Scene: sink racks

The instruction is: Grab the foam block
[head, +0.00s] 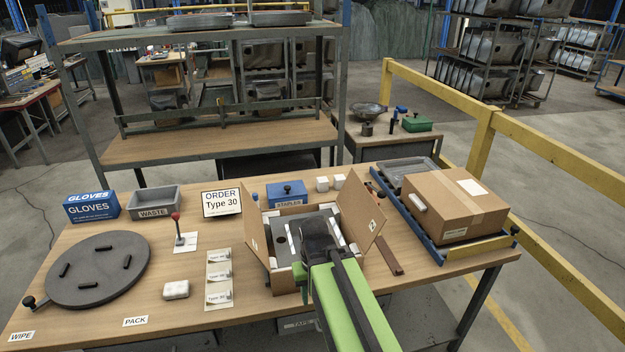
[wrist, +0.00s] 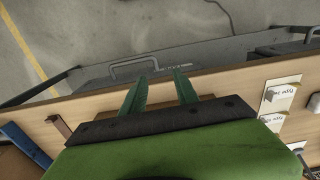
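A small white block (head: 176,290), which looks like foam, lies on the table left of the label cards. Two more white blocks (head: 323,184) (head: 339,182) sit side by side at the back, right of the blue staples box. No label tells which is the foam block.
The box's raised flaps (head: 362,221) flank my arm. A closed carton (head: 455,203) stands on a blue-sided conveyor at right. A black turntable (head: 98,270), a red-knobbed lever (head: 178,228) and label cards (head: 219,278) are at left. The front left of the table is mostly free.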

